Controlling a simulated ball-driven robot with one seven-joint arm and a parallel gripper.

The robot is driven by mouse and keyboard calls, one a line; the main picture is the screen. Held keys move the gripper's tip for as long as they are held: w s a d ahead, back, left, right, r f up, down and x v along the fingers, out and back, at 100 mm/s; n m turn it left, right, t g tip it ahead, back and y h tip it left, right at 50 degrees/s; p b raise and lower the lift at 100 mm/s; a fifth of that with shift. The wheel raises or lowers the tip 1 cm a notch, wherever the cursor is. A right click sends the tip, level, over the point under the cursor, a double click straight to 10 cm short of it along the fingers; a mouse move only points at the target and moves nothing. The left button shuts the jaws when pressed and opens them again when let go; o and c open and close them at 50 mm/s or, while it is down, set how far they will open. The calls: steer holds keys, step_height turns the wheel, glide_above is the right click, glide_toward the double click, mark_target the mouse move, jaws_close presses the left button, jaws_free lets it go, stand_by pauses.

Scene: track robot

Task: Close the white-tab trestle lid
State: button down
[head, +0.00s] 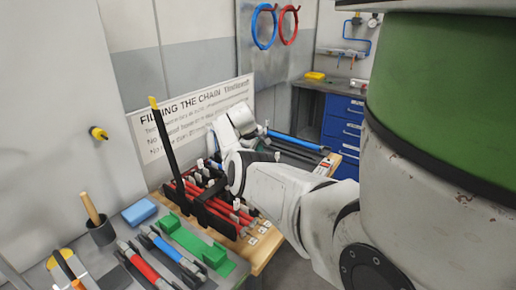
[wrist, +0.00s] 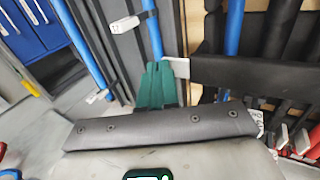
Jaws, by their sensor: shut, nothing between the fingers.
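In the wrist view the green fingers of my gripper (wrist: 158,72) are shut together and hold nothing. A white tab (wrist: 180,67) is just right of the fingertips; I cannot tell whether they touch. The tab joins the end of a black bar-like lid (wrist: 235,72), which crosses in front of blue and dark tubes. In the head view the trestle (head: 265,250) has a wooden top and a black rack with red tubes. Another black lid with a yellow tab (head: 153,103) stands up steeply at its left. My arm hides my fingers and part of the rack there.
Blue and dark tubes (head: 297,140) lie behind my arm. A green holder (head: 195,243), a blue block (head: 139,212) and a dark cup (head: 101,232) with a wooden handle are at the front left. A blue drawer cabinet (head: 342,125) stands at the back right.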

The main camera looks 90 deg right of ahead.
steer(key=shift+a+f, duration=0.2)
steer(key=shift+f, duration=0.5)
steer(key=shift+r+p, duration=0.4)
steer(key=shift+r, duration=0.1)
step_height(320, 180, up, 14)
steer(key=p, duration=0.2)
steer(key=shift+d, duration=0.25)
steer(key=shift+r, duration=0.1)
